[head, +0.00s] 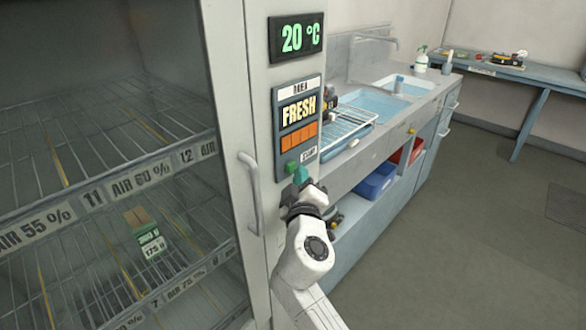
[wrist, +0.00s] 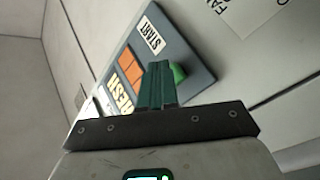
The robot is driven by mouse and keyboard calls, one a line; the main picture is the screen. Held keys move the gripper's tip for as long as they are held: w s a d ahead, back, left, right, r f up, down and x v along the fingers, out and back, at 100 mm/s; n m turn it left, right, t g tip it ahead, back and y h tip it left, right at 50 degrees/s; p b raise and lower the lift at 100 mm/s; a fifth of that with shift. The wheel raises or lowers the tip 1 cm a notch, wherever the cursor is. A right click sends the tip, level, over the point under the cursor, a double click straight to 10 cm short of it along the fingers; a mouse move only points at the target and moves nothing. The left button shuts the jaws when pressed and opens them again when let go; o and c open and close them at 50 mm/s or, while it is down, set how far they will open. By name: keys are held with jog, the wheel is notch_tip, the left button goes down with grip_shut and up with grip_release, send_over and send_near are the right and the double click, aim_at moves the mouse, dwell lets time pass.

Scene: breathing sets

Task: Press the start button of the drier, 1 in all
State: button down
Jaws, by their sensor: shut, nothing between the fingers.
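The drier (head: 235,100) is a tall grey cabinet with a glass door at the left of the head view. Its control panel (head: 281,92) reads "FRESH" above orange bars, with a "START" label low down. The green start button (head: 291,168) sits at the panel's lower end; in the wrist view the button (wrist: 180,74) shows just right of the fingers, partly hidden by them. My gripper (head: 300,175) is shut and empty, its teal fingertips (wrist: 157,68) in front of the panel, close beside the button. I cannot tell whether they touch it.
The door handle (head: 251,195) stands out left of my gripper. A display (head: 296,37) above the panel reads 20 °C. To the right is a sink counter (head: 350,165) with a dish rack (head: 345,130) and blue and red bins below. Floor at the right is clear.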

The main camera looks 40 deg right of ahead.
jog(key=shift+w, duration=0.45)
dwell(0.4)
dwell(0.3)
jog(key=shift+s, duration=0.95)
jog(key=shift+s+d, duration=0.1)
jog(key=shift+s, duration=2.4)
